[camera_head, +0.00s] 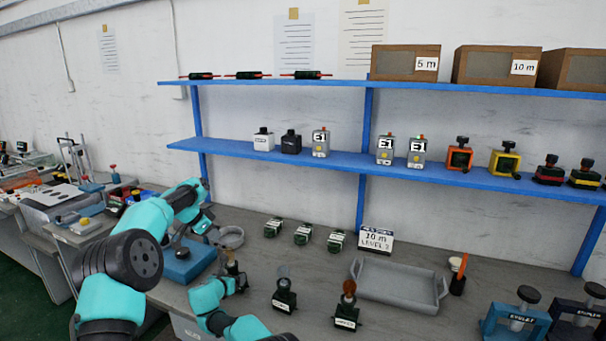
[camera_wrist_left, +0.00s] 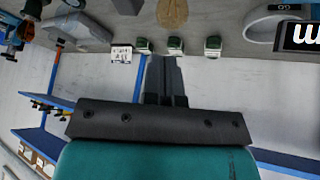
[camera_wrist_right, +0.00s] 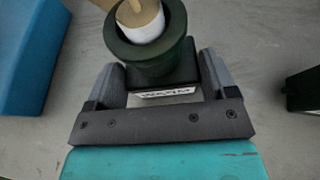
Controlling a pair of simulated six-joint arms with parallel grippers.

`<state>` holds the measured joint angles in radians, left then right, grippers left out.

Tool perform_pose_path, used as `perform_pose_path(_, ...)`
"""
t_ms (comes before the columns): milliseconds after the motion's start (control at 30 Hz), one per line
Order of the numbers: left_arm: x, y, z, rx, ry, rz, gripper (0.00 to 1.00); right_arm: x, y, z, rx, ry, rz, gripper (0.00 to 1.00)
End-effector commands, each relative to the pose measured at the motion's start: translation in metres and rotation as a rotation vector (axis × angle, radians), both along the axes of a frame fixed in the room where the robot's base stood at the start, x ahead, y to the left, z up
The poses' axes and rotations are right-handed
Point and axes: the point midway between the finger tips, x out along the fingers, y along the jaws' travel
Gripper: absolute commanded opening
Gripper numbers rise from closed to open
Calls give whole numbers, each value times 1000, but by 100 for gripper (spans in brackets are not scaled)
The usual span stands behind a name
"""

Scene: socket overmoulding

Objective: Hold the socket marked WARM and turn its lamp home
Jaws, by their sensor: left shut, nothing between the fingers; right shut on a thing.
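The dark green socket marked WARM (camera_wrist_right: 150,60) stands between the fingers of my right gripper (camera_wrist_right: 160,85), which is shut on its base. A lamp with a white collar (camera_wrist_right: 145,28) sits in the socket's mouth; its upper part is cut off. In the head view the lamp (camera_head: 232,264) shows above my right gripper (camera_head: 238,284), and the socket is largely hidden. My left gripper (camera_head: 213,236) is shut and empty, behind and left of that lamp. Its closed fingers (camera_wrist_left: 165,75) point towards an amber bulb (camera_wrist_left: 172,12) in the left wrist view.
Two other lamp sockets (camera_head: 285,298) (camera_head: 347,315) stand to the right. A blue box (camera_head: 180,268) is close on the left, a grey bowl (camera_head: 231,238) behind.

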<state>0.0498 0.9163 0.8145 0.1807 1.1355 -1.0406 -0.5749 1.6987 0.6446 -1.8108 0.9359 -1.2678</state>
Motion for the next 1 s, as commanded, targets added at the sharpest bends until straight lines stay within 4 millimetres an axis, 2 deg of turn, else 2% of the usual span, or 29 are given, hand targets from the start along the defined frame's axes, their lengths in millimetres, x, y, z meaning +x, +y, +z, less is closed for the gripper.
perform_pose_path(267, -1, -1, -16, -1, 2, 0, 0, 0, 0, 0, 0, -1, 0, 48)
perform_pose_path(700, -1, -6, -62, -1, 3, 1, 0, 0, 0, 0, 0, -1, 0, 48)
perform_pose_path(1000, -1, -7, -69, 0, 0, 1, 0, 0, 0, 0, 0, -1, 0, 48)
